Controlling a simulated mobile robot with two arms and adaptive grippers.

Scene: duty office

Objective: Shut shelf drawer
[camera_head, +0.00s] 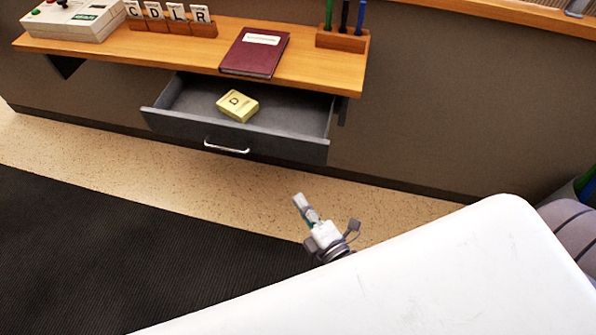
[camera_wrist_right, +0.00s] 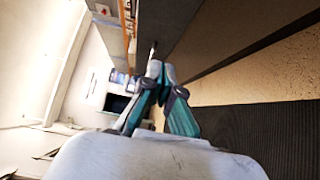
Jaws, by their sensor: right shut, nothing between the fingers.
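The grey shelf drawer (camera_head: 275,137) hangs under the wooden wall shelf (camera_head: 312,75) and is pulled out. Its silver bar handle (camera_head: 226,146) is on the front panel. My left gripper is in neither view.
On the shelf are a control box (camera_head: 72,17), a letter rack (camera_head: 172,24), a dark red book (camera_head: 254,52) and a pen holder (camera_head: 343,38). A dark mat (camera_head: 110,250) covers part of the speckled floor (camera_head: 110,150). The floor below the drawer looks clear.

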